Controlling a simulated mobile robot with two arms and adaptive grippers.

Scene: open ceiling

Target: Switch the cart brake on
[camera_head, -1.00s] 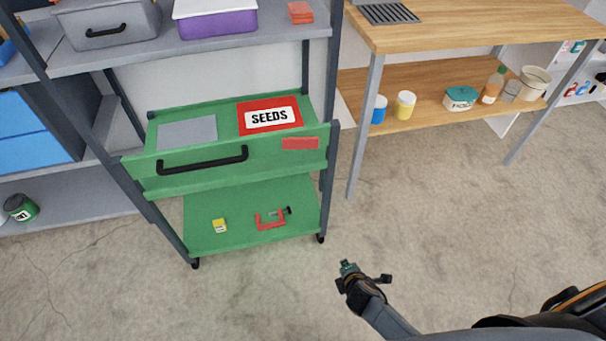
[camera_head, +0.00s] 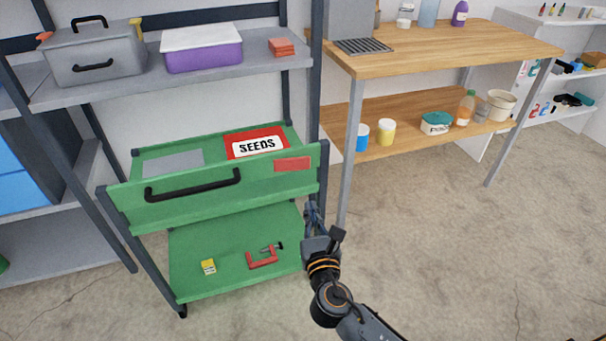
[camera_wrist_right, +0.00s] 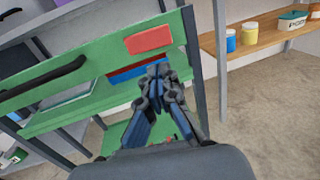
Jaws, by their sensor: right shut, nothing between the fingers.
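I cannot tell whether this plate is the brake. My right gripper (camera_head: 312,212) is at the cart's right front post, below the red plate. In the right wrist view its fingers (camera_wrist_right: 158,72) are closed with nothing between them, just below the panel. My left gripper is not in view.
The cart's upper tray holds a red SEEDS packet (camera_head: 257,146) and a grey sheet (camera_head: 173,163). Its lower tray holds a red clamp (camera_head: 264,256) and a small yellow box (camera_head: 209,267). A wooden workbench (camera_head: 440,50) stands to the right. Concrete floor is clear in front.

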